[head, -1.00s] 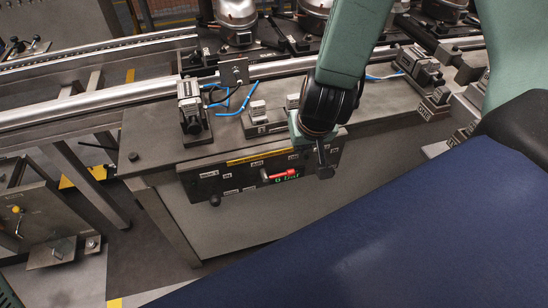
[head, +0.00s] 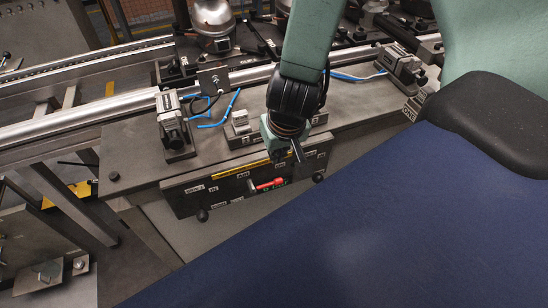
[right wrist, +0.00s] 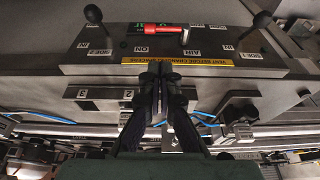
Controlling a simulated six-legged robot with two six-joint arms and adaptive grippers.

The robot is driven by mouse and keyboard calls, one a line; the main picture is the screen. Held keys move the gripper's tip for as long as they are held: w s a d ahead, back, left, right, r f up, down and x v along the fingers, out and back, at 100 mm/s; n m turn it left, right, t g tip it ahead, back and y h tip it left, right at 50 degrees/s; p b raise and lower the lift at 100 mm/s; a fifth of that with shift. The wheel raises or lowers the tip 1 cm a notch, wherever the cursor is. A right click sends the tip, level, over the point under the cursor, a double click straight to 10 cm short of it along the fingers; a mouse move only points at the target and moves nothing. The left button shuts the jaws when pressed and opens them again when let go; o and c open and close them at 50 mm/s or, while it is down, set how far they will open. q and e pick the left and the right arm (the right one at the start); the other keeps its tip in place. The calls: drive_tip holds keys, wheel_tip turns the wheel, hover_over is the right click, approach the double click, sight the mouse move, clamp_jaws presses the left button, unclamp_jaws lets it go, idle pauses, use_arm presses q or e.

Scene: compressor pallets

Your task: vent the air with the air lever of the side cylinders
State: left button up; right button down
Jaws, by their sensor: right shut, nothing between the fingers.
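A dark control panel (head: 232,199) is on the front of the grey bench. Its red-handled lever (head: 268,184) lies roughly level; in the right wrist view the red handle (right wrist: 163,29) sits between small labels that seem to read ON and AIR. Black ball knobs stand at the panel's left (head: 202,215) and right (head: 318,177). My right gripper (head: 285,158) is shut and empty at the panel's upper edge, just above and right of the red lever. In the right wrist view its fingertips (right wrist: 160,68) point at the yellow warning strip (right wrist: 163,61), apart from the red handle. My left gripper is out of view.
Blocks with number plates (head: 240,120), blue air hoses (head: 226,113) and a clamp post (head: 172,125) stand on the bench top behind the panel. A long rail (head: 85,112) and round compressors (head: 213,18) are farther back.

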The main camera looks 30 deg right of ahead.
drive_tip(key=b, duration=0.7)
hover_over(271, 183)
drive_tip(key=s, duration=0.1)
wheel_tip(271, 183, down, 11)
drive_tip(key=shift+a+f+b, duration=0.15)
drive_tip(key=shift+f+b, duration=0.4)
drive_tip(key=shift+f, duration=0.55)
drive_tip(key=shift+f, duration=0.1)
drive_tip(key=shift+f+y+b, duration=0.1)
drive_tip(key=shift+y+b, duration=0.2)
drive_tip(key=shift+b, duration=0.15)
